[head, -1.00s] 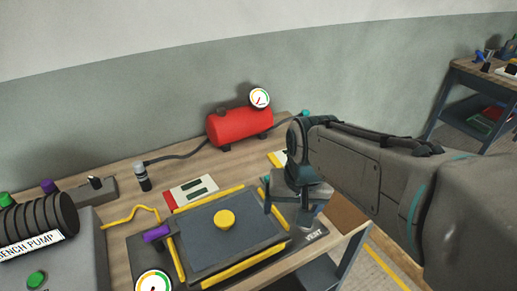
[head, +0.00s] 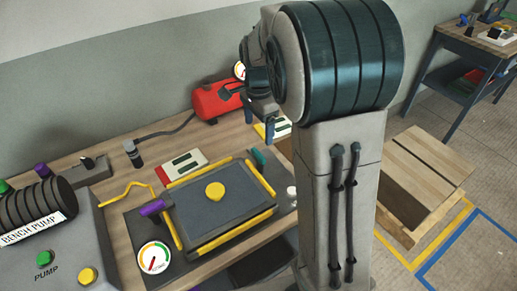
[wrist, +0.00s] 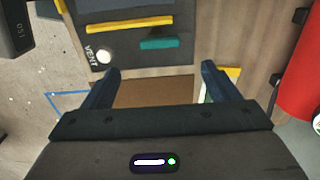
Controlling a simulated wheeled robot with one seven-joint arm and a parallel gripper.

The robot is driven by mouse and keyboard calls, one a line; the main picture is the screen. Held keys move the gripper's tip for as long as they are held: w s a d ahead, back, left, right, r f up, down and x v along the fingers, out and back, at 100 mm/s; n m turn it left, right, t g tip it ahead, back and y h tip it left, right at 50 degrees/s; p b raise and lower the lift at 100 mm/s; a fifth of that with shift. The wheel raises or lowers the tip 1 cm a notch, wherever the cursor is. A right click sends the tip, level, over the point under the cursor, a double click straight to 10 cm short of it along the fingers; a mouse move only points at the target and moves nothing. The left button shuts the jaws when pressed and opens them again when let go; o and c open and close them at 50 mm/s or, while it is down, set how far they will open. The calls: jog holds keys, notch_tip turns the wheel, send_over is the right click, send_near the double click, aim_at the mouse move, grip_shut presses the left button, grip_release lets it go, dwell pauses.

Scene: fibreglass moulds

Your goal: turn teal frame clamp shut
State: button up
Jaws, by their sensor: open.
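The teal frame clamp (head: 260,157) is a small bar at the right far corner of the dark mould frame (head: 190,260). In the wrist view the teal clamp (wrist: 158,43) lies just outside a yellow edge strip (wrist: 130,24), roughly parallel to it, and apart from my fingers. My gripper (head: 259,122) is open and empty, above and beyond the clamp in the head view. In the wrist view my gripper (wrist: 160,72) has its two fingers spread, with the clamp ahead of the gap between them. A purple clamp (head: 152,207) sits on the frame's left side.
A red tank (head: 212,103) stands behind the frame, close to my gripper in the head view. A white vent knob (head: 291,193) stands near the clamp. A pressure gauge (head: 154,257) and the bench pump (head: 55,245) are at left. A wooden crate (head: 405,190) is on the floor at right.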

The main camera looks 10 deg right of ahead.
aim_at(258, 153)
notch_tip(258, 153, down, 10)
jog(key=shift+r, duration=0.1)
jog(key=shift+c, duration=0.3)
jog(key=c, duration=0.9)
